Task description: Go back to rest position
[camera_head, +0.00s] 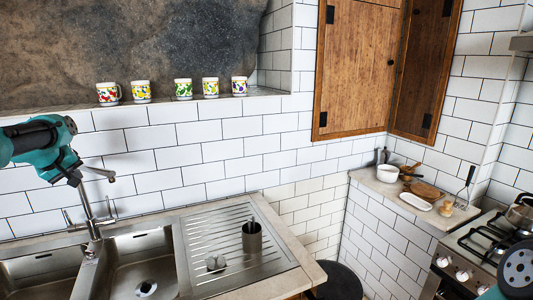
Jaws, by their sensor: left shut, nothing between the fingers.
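My left arm comes in from the left edge, teal and black, in front of the white tiled wall. Its left gripper (74,178) points down by the top of the sink tap, shut and with nothing held; its fingertips are hard to make out. I cannot tell whether it touches the tap. A teal and black part of my right arm shows at the lower right corner, in front of the stove. My right gripper is not in view.
A steel tap (90,218) rises behind the double sink (150,262). A metal cup (251,238) stands on the drainboard (215,232). Several patterned mugs (183,89) line the ledge. A white pot (387,173) and boards sit on the right counter beside the stove (470,247).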

